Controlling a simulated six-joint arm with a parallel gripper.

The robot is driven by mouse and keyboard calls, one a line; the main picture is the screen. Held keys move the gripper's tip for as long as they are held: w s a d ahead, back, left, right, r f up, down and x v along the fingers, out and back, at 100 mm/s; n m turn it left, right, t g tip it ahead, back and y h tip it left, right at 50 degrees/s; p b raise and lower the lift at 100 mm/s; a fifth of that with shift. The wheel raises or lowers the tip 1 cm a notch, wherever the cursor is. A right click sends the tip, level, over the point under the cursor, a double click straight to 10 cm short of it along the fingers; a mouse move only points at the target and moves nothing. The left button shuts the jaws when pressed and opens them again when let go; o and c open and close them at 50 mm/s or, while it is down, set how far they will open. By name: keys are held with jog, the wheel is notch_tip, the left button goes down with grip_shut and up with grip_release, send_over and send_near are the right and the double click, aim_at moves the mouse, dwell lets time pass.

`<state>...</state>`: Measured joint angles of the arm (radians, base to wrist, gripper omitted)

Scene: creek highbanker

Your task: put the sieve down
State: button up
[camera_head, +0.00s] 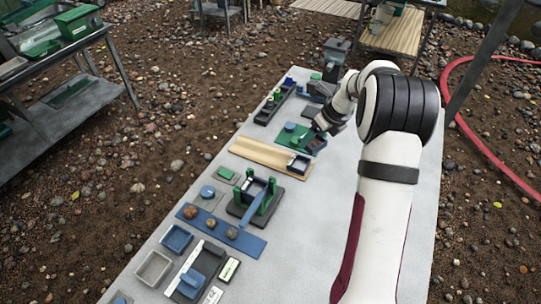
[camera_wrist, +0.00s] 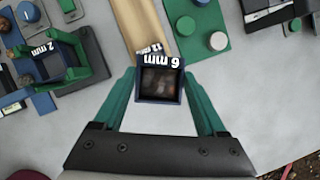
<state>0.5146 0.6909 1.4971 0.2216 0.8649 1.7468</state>
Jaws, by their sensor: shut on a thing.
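A small square sieve with a dark blue rim (camera_wrist: 143,97), marked 6 mm, is between the green fingers of my gripper (camera_wrist: 160,88) in the wrist view. Brownish, blurred contents show inside it. In the head view my gripper (camera_head: 322,134) is shut on this sieve (camera_head: 316,146), near the right end of the wooden board. The held sieve seems to be above the table, but its height is hard to tell. Another blue-rimmed sieve (camera_head: 298,163) sits on the board's right end. Its 12 mm label (camera_wrist: 156,49) shows partly behind the held sieve.
The wooden board (camera_head: 262,152) lies across the grey table (camera_head: 305,222). A dark stand with green posts (camera_head: 236,208) holds a sieve marked 2 mm (camera_wrist: 52,66). A green mat (camera_wrist: 205,48) with round pieces lies beyond the board. Trays and blocks line the table's left side.

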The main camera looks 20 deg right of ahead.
jog(key=w+m, duration=0.1)
jog(key=m, duration=0.1)
jog(key=m+h, duration=0.1)
jog(key=shift+w+a+m+h, duration=0.3)
jog(key=shift+w+m, duration=0.05)
jog(key=shift+m, duration=0.05)
jog(key=w+a+f, duration=0.4)
jog(key=w+a, duration=0.1)
jog(key=w+a+f, duration=0.2)
jog(key=a, duration=0.1)
jog(key=shift+w+a+f, duration=0.25)
jog(key=shift+f, duration=0.15)
jog(key=shift+w+a+f, duration=0.1)
jog(key=shift+a+f, duration=0.05)
jog(key=shift+f, duration=1.9)
jog(key=shift+f, duration=0.15)
